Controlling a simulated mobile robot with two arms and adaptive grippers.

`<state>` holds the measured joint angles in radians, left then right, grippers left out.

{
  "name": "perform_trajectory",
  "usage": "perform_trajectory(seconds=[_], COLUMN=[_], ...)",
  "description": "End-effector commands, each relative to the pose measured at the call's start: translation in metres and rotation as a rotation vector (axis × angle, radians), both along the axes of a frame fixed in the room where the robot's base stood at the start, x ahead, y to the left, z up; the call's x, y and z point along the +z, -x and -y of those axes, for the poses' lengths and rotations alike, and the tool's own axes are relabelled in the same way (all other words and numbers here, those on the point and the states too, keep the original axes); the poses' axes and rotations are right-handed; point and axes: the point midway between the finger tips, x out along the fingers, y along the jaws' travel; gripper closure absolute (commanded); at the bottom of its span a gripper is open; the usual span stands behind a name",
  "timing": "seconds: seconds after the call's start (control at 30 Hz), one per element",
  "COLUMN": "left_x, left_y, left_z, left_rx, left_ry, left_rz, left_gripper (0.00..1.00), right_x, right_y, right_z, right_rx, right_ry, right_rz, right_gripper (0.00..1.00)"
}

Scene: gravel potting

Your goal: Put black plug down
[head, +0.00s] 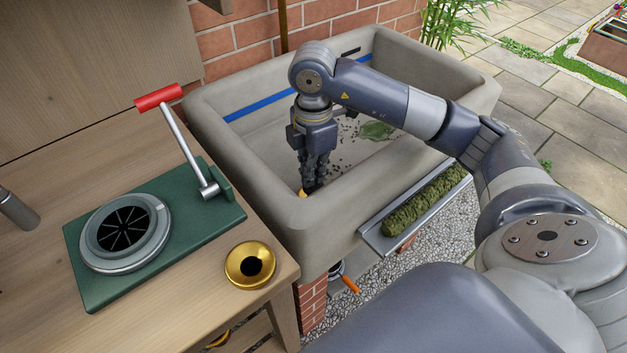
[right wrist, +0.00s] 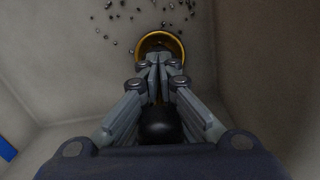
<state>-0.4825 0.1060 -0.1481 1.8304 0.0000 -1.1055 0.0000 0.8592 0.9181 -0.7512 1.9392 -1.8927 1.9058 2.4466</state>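My right gripper (head: 313,187) points straight down inside the stone sink (head: 240,158), near its front left corner. In the right wrist view, its fingers (right wrist: 162,62) come together over a round gold rim (right wrist: 160,37) at the sink floor. A rounded black piece (right wrist: 160,125) shows between the fingers, close to the palm, and looks like part of the black plug. The fingers hide the middle of the gold rim, so I cannot tell how the plug sits in it. A little yellow shows beside the fingertips in the head view. My left gripper is not in view.
A wooden bench at left holds a green-based press (head: 85,290) with a red-handled lever (head: 158,97). A gold ring with a dark centre (head: 236,268) lies near the bench's edge. Dark gravel (right wrist: 122,15) is scattered in the sink. A mossy tray (head: 372,240) hangs at the sink's front.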

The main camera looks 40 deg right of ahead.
Motion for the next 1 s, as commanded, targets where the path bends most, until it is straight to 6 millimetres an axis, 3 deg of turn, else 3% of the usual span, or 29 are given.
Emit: perform_trajectory(seconds=[0.13,0.63,0.77,1.0], left_x=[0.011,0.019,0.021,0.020], left_y=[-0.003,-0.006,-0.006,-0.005], left_z=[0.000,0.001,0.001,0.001], left_rx=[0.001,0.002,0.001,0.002], left_ry=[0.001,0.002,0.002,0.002], left_rz=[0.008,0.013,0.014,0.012], left_gripper=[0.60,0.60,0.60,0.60], right_x=[-0.021,-0.027,-0.026,-0.026], right_y=[0.000,0.000,0.000,0.000], right_z=[0.000,0.000,0.000,0.000], right_rx=[0.000,0.000,0.000,0.000], right_ry=[0.001,0.000,0.000,0.000], right_rz=[-0.002,-0.001,-0.001,-0.001], right_gripper=[1.00,1.00,0.75,0.75])
